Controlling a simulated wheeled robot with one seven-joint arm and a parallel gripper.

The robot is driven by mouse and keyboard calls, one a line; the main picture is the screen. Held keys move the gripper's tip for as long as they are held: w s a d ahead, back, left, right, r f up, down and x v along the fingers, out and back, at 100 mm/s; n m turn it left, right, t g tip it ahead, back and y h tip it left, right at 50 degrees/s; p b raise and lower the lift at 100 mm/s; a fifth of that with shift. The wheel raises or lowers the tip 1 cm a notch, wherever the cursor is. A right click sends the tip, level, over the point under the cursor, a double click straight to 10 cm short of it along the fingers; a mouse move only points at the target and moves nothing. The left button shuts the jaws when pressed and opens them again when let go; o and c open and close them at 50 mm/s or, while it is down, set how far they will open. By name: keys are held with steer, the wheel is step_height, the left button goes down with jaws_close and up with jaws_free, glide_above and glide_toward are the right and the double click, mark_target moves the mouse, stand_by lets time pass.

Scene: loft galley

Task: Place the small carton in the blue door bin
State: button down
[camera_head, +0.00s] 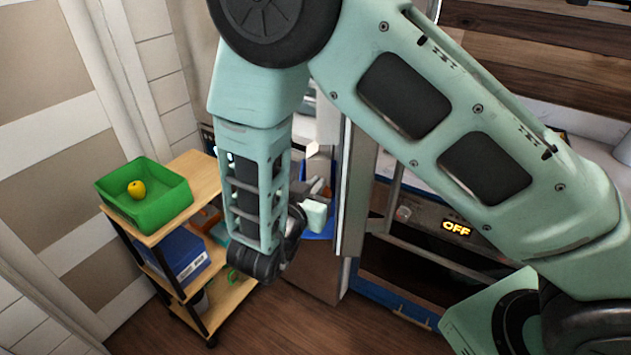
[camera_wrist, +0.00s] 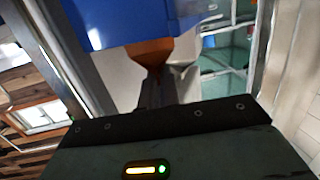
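The blue door bin (camera_wrist: 130,18) fills the top of the wrist view, just beyond my fingers. In the head view the bin (camera_head: 321,225) shows in part behind my gripper, on the opened fridge door. My gripper (camera_wrist: 158,85) has its dark fingers close together, pointing at the bin's underside or edge. An orange-brown piece (camera_wrist: 150,50) narrows down toward the fingertips and may be part of the small carton. In the head view, a small pale piece (camera_head: 313,150) shows above my gripper (camera_head: 318,188); I cannot tell whether it is the carton. My arm hides much of the area.
A wooden shelf cart (camera_head: 205,180) stands left, with a green bin (camera_head: 150,212) holding a yellow fruit (camera_head: 137,189) on top and a blue box (camera_head: 180,256) below. An oven (camera_head: 430,225) reading OFF is right of the door. Glass fridge shelves (camera_wrist: 225,55) lie right in the wrist view.

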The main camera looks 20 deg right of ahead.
steer(key=shift+f, duration=0.15)
steer(key=shift+f, duration=0.15)
steer(key=c, duration=1.6)
jaws_free()
steer(key=shift+c, duration=0.2)
